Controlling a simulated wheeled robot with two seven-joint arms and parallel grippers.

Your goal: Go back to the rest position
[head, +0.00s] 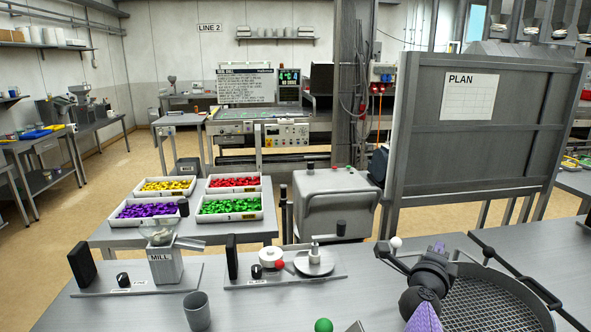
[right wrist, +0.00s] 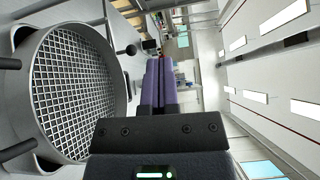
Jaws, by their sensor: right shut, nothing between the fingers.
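My right gripper (head: 438,247) is at the right of the head view, above the left part of a round mesh sieve (head: 500,300) on the front table. Its purple fingers point away from me and are closed together with nothing between them. The right wrist view shows the same shut fingers (right wrist: 155,85), with the sieve (right wrist: 75,90) to their left. The gripper hides part of the sieve's left rim in the head view. My left gripper is not in view.
The front table also bears a mill (head: 165,265), a grey cup (head: 197,311), a metal disc device (head: 314,262) and a white-knobbed lever (head: 396,243). Trays of coloured pieces stand behind, including a green one (head: 229,218). A PLAN board (head: 420,140) rises behind the sieve.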

